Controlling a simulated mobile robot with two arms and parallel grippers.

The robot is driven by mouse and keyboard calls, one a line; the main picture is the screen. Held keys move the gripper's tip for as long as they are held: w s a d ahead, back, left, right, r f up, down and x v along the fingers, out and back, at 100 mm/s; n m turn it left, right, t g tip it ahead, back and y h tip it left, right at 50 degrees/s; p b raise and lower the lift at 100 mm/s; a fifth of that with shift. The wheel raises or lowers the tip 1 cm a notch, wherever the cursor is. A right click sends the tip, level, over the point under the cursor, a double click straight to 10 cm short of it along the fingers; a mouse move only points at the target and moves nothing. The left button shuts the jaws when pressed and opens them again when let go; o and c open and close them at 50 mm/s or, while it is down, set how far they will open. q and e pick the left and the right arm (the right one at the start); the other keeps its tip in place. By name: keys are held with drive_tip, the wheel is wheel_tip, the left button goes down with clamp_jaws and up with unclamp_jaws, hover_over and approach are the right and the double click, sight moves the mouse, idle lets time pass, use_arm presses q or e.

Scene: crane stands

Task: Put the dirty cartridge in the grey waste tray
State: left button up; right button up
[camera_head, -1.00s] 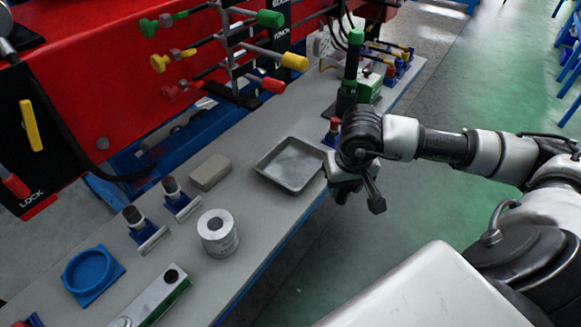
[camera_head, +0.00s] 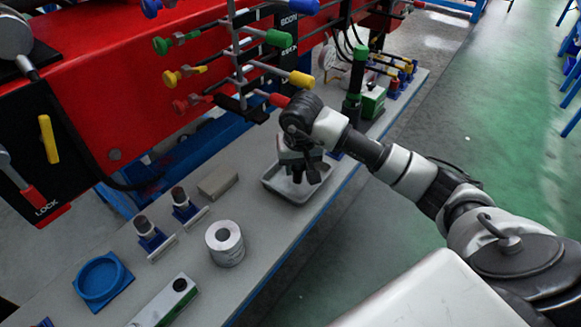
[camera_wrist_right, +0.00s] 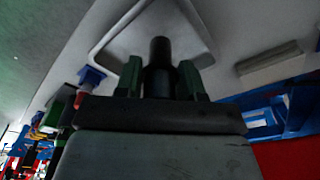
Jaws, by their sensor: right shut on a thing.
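The grey waste tray (camera_head: 283,190) lies on the bench, and its pale floor and rim also fill the top of the right wrist view (camera_wrist_right: 188,32). My right gripper (camera_head: 303,172) is over the tray in the head view and hides part of it. In the right wrist view its two fingers (camera_wrist_right: 160,82) are shut on a dark cylinder, the dirty cartridge (camera_wrist_right: 160,54), with the tray behind it. I cannot tell whether the cartridge touches the tray floor. My left gripper is out of view.
A grey block (camera_head: 217,183), two dark-topped pieces in blue stands (camera_head: 150,238), a metal cylinder (camera_head: 225,245) and a blue round holder (camera_head: 103,280) stand left of the tray. Coloured levers (camera_head: 278,38) on the red machine overhang the back. A green box (camera_head: 372,102) stands beyond.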

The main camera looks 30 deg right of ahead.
drive_tip(key=shift+w+a, duration=0.3)
drive_tip(key=shift+w, duration=0.45)
drive_tip(key=f, duration=0.2)
drive_tip(key=shift+w+a+f, duration=0.15)
drive_tip(key=shift+w+f, duration=0.15)
drive_tip(key=shift+f, duration=0.4)
drive_tip(key=shift+f, duration=0.15)
drive_tip(key=o, duration=1)
drive_tip(key=shift+o, duration=0.2)
drive_tip(key=r, duration=0.4)
drive_tip(key=s+r, duration=0.1)
drive_tip(key=r, duration=0.7)
drive_tip(key=shift+s+a, duration=0.3)
drive_tip(key=shift+s, duration=0.05)
